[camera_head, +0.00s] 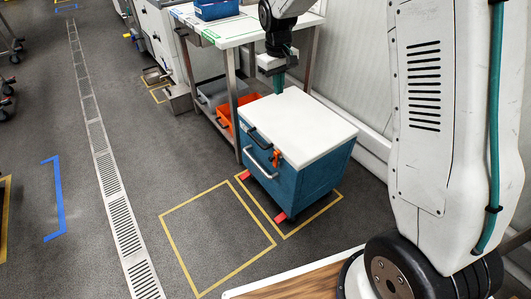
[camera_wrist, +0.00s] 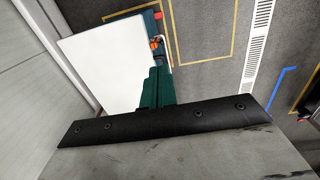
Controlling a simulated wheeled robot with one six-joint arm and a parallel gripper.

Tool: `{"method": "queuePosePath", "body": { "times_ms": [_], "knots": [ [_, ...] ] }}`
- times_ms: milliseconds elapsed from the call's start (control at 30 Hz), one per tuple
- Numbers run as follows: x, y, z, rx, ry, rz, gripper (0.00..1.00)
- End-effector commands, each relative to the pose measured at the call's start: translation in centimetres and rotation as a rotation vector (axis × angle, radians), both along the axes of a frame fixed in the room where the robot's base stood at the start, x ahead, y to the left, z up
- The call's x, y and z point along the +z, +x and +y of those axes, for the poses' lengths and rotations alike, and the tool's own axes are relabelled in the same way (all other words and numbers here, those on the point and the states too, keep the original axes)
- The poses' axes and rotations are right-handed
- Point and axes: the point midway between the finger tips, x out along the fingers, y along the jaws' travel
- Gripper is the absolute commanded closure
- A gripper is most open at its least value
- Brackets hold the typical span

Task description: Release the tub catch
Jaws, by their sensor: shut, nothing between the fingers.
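The blue tub (camera_head: 302,186) stands on the floor with its white lid (camera_head: 300,125) down. An orange catch (camera_head: 277,158) is on its front face, beside the metal handle (camera_head: 258,161). In the wrist view the lid (camera_wrist: 105,65) fills the left, and the orange catch (camera_wrist: 155,43) shows at its right edge. My gripper (camera_head: 280,84) is above the back part of the lid, with green fingers shut and empty. The fingers (camera_wrist: 157,88) also show in the wrist view, pointing towards the catch side. I cannot tell the exact gap between fingertips and lid.
A white-topped table (camera_head: 235,29) with a blue bin (camera_head: 216,9) stands behind the tub, with grey and orange bins (camera_head: 224,114) on its lower shelf. The wall is close on the right. The yellow-marked floor square (camera_head: 217,237) in front is empty.

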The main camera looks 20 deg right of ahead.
Motion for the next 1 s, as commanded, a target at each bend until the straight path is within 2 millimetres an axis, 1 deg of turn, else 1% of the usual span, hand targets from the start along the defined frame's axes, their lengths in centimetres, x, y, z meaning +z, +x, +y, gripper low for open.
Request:
{"method": "queuePosePath", "body": {
  "times_ms": [33,67,100,167,200,267,300,367,400,500,600,700,1000],
  "knots": [
    [-3.0,1.9,0.2,0.017,-0.003,0.016,1.00],
    [-4.4,2.8,0.3,0.029,-0.003,0.020,1.00],
    [-6.5,4.1,0.4,0.045,-0.005,0.027,1.00],
    [-9.8,5.7,0.6,0.065,-0.007,0.037,1.00],
    [-12.0,6.7,0.8,0.081,-0.008,0.042,1.00],
    [-15.4,8.0,0.9,0.102,-0.009,0.051,1.00],
    [-17.5,8.7,1.1,0.115,-0.010,0.054,1.00],
    [-20.5,9.4,1.2,0.135,-0.011,0.062,1.00],
    [-22.3,9.8,1.3,0.145,-0.011,0.066,1.00],
    [-25.9,10.5,1.4,0.168,-0.013,0.073,1.00],
    [-28.1,10.8,1.5,0.180,-0.013,0.075,1.00],
    [-29.1,10.8,1.6,0.186,-0.013,0.078,1.00],
    [-29.2,10.8,1.6,0.187,-0.012,0.078,1.00]
  ]
}}
